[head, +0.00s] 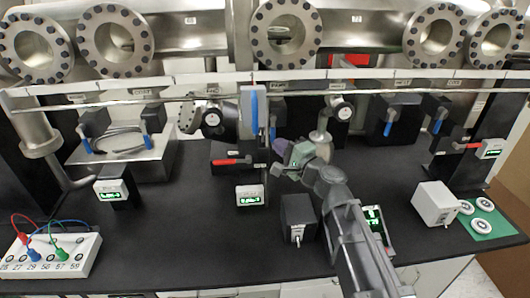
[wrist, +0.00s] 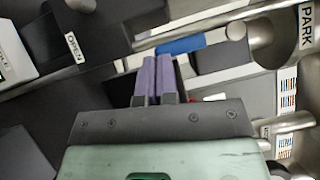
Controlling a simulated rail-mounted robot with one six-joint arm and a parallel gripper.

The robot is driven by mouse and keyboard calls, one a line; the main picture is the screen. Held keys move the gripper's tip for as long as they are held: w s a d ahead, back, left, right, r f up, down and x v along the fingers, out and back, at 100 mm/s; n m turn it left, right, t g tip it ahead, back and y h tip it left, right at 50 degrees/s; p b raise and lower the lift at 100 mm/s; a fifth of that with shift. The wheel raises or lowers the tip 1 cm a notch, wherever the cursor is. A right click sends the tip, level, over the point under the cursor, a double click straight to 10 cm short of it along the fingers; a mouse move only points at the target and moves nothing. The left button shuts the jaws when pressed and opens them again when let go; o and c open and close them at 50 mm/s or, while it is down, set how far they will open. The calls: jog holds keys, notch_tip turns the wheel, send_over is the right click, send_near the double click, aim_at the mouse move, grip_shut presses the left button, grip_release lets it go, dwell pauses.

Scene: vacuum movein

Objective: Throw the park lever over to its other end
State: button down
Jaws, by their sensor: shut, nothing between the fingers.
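A PARK label (wrist: 306,27) shows at the upper right of the wrist view. A lever with a blue grip (wrist: 182,44) lies almost level there, its pale rod running right to a round metal end. In the head view a small blue grip (head: 272,131) hangs below the pipe, close to my gripper; I take it to be the same lever. My gripper (head: 278,147) has purple fingers. They are together and empty in the wrist view (wrist: 157,60), with tips just short of the blue grip. I cannot tell whether they touch it.
An OPEN label (wrist: 74,47) is left of my fingers. Left of the small grip, a pale plate with a larger blue handle (head: 254,113) hangs close by. A red lever (head: 232,162) and a display box (head: 250,195) are near.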

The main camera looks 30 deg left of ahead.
jog(key=shift+s+a+f, duration=0.1)
jog(key=shift+s+a, duration=0.1)
jog(key=shift+a, duration=0.1)
dwell(0.6)
jog(key=shift+s+d+f, duration=0.15)
jog(key=shift+s+d, duration=0.15)
jog(key=shift+s, duration=0.05)
jog(key=w+r+b+v, duration=0.1)
jog(key=v, duration=0.8)
jog(key=s+d+f+n+g+h, duration=0.3)
jog(key=f+n, duration=0.1)
jog(key=f, duration=0.2)
jog(key=s+d+f+n+g+h, duration=0.3)
jog(key=f+n, duration=0.1)
jog(key=f, duration=0.2)
jog(key=d+f+h, duration=0.2)
jog(key=d+h, duration=0.2)
jog(key=d, duration=0.7)
jog(key=d+f+m+h, duration=0.1)
jog(key=d+f+h, duration=0.2)
jog(key=d, duration=0.8)
jog(key=d+f+m+g+h, duration=0.1)
jog(key=d+h, duration=0.3)
jog(key=d, duration=0.6)
jog(key=shift+d+f+h, duration=0.3)
jog(key=shift+d+f, duration=0.1)
jog(key=shift+f, duration=0.45)
